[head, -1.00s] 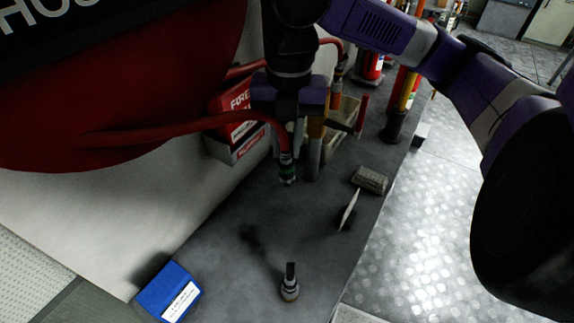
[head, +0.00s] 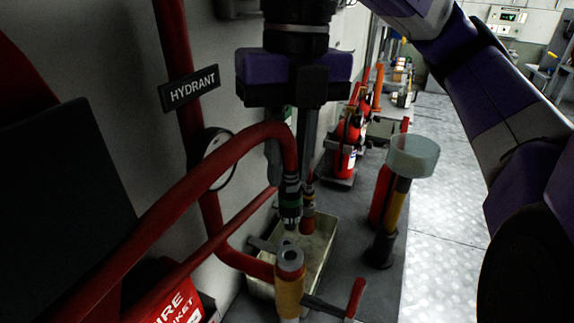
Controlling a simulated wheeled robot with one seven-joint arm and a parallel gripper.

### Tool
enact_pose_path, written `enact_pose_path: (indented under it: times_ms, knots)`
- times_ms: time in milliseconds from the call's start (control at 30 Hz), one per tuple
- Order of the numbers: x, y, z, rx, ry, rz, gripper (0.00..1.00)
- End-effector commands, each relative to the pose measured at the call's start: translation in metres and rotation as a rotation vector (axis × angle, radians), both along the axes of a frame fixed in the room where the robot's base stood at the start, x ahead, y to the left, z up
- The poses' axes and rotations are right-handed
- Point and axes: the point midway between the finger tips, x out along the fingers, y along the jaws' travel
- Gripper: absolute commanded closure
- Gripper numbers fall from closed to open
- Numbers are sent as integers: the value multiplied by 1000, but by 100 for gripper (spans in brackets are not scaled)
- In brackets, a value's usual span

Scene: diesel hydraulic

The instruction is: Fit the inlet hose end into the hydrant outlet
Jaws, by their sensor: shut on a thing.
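The hose end hangs roughly upright, nozzle down. The hydrant outlet (head: 290,260) is a grey round socket, open at the top, on a yellow-brown upright pipe. The nozzle appears just above and behind the socket rim, apart from it; the exact depth gap is hard to judge. The hose partly covers the near finger.
A red-handled lever (head: 355,298) sticks out right of the outlet. A pale tray (head: 322,250) lies behind it. A yellow post with a pale round head (head: 412,155) stands to the right, with a fire extinguisher (head: 347,145) beyond. A HYDRANT sign (head: 190,88) and red pipes line the left.

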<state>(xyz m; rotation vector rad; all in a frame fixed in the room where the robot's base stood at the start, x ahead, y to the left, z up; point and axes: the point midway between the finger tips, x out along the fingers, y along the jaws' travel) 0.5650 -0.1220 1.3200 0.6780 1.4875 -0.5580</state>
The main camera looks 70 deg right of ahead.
Motion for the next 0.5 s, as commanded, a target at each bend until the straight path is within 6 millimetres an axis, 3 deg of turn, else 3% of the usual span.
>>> enact_pose_path:
  times_ms: [400,500]
  knots:
    - [0,0,2,6,-4,13,100]
    - [0,0,-11,4,-5,11,100]
